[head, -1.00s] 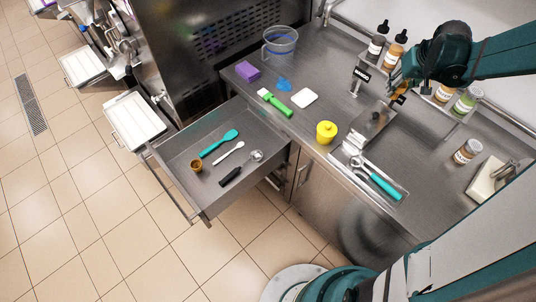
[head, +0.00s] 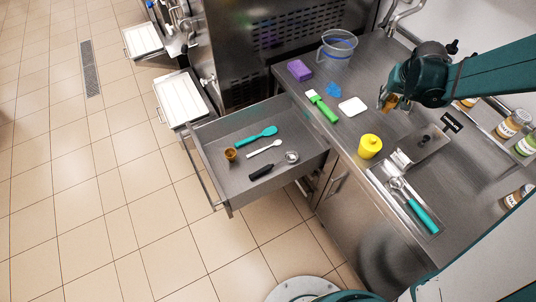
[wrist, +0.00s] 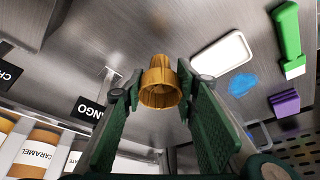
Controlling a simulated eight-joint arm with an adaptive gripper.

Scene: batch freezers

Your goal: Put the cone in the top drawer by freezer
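The cone (wrist: 160,86), golden-brown and waffle-like, sits between the fingertips of my gripper (wrist: 158,92) with its open end facing the wrist camera. My gripper (head: 390,101) is shut on it and holds it above the counter, with the cone (head: 388,103) small and partly hidden in the head view. The top drawer (head: 228,132) by the freezer is pulled open, left of my gripper. In it lie a teal spoon (head: 256,136), a white spoon (head: 264,148), a black-handled scoop (head: 262,171) and a small brown cup-like thing (head: 230,154).
On the counter stand a clear pitcher (head: 337,48), a purple block (head: 300,70), a green-handled brush (head: 323,107), a white square (head: 352,107) and a yellow jar (head: 370,146). A teal-handled scoop (head: 420,212) lies in a tray. Jars (head: 512,124) line the right. The drawer's near-left floor is bare.

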